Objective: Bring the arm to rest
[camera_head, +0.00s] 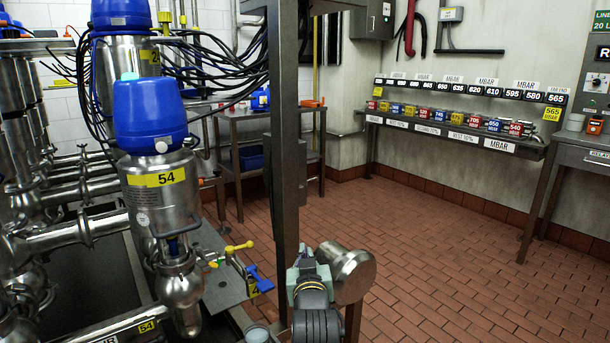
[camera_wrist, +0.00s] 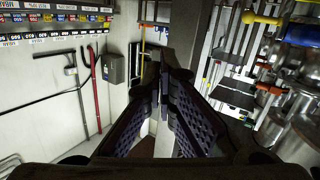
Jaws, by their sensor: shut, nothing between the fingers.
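My gripper (camera_wrist: 168,85) shows in the wrist view with its two dark fingers drawn together at the tips and nothing between them. In the head view my arm (camera_head: 318,322) reaches up from the bottom, right of the steel post; the fingertips are hard to make out there. The arm is beside the valve stand and in front of the post. It appears to hold no object.
A steel valve with a blue cap marked 54 (camera_head: 158,178) stands at the left, with pipes around it. A steel post (camera_head: 285,140) rises close to my arm. A shelf of coloured labelled blocks (camera_head: 460,136) lines the far wall. The tiled floor (camera_head: 440,255) at right is clear.

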